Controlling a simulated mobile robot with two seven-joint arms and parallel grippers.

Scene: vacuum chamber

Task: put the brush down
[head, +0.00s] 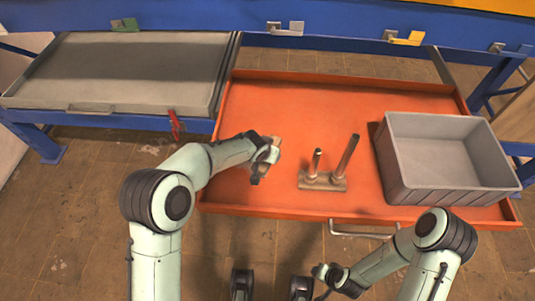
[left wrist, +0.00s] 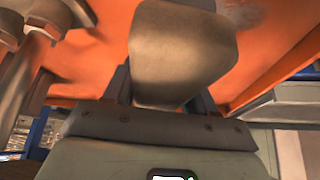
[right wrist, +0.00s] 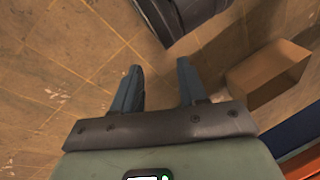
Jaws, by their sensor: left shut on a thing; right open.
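My left gripper (head: 262,168) is over the left part of the open orange drawer (head: 300,100). It is shut on the brush (left wrist: 180,50), a smooth grey-brown piece that fills the space between the fingers in the left wrist view. In the head view the hand mostly hides the brush. I cannot tell whether the brush touches the drawer floor. My right gripper (right wrist: 158,88) is open and empty, pointing down over the tiled floor in front of the drawer.
A stand with two upright pegs (head: 322,181) is right of my left gripper, in the drawer. A grey crate (head: 398,180) fills the drawer's right side. A closed-in grey tray (head: 130,65) lies at left. Orange floor is clear behind the stand.

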